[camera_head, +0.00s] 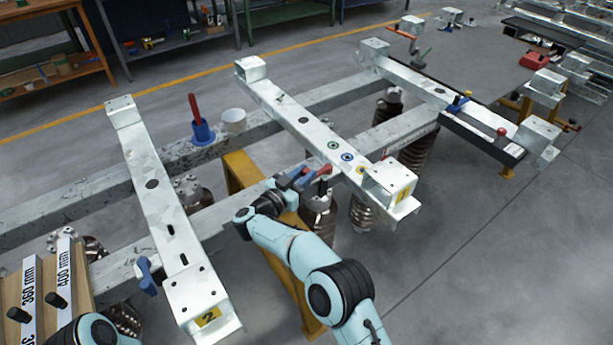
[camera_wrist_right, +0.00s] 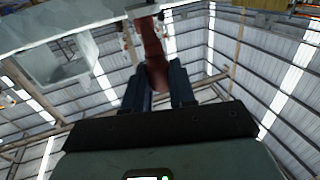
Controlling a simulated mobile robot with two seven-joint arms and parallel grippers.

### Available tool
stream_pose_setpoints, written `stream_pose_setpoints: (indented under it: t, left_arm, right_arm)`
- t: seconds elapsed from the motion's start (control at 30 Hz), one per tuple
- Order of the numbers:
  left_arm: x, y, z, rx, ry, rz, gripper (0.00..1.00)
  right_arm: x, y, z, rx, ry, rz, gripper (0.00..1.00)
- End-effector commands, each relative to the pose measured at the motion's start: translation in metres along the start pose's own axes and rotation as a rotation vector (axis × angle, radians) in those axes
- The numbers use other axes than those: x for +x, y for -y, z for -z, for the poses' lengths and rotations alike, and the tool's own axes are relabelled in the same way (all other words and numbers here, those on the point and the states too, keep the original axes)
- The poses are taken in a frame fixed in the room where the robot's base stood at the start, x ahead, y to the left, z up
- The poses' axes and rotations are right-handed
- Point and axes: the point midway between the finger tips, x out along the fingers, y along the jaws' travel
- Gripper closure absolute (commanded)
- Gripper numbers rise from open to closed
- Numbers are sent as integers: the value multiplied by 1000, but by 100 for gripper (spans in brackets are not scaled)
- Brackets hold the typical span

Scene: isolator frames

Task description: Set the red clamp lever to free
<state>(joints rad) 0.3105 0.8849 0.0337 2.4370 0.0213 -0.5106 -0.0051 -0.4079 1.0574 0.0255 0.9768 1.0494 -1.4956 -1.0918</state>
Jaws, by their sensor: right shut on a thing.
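A red clamp lever (camera_head: 324,170) shows beside the near end of the middle galvanised beam (camera_head: 318,133), partly hidden by my right gripper. My right gripper (camera_head: 303,178) reaches it from the lower left and is shut on it. In the right wrist view the lever (camera_wrist_right: 152,62) hangs between the dark fingers (camera_wrist_right: 158,88), its lower end in their grip. Another red lever (camera_head: 194,106) stands upright in a blue base (camera_head: 202,132) on the far rail. The task does not say which red lever is meant. My left gripper is out of view.
A second beam marked 2 (camera_head: 152,185) lies to the left, with a blue clamp (camera_head: 147,276) at its side. A white cup (camera_head: 233,120) stands on the far rail. A yellow trestle (camera_head: 240,172) stands below. Labelled boards (camera_head: 45,290) fill the lower left. The right-hand floor is clear.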

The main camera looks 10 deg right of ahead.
Motion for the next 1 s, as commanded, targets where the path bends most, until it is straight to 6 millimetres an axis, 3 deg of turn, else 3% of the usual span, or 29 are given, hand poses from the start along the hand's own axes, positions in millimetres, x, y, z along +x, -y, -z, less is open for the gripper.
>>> stream_pose_setpoints:
  t: [0.47,0.5,0.53,0.87,1.0]
  left_arm:
    - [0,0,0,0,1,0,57]
    - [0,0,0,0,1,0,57]
    - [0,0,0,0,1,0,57]
    - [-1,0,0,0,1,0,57]
    - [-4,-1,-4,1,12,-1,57]
  right_arm:
    - [5,-1,5,3,-11,-4,100]
    - [5,-1,5,3,-12,-4,65]
    - [5,-1,5,3,-12,-4,56]
    - [0,1,2,1,-5,-1,53]
    - [-16,2,3,0,-4,2,53]
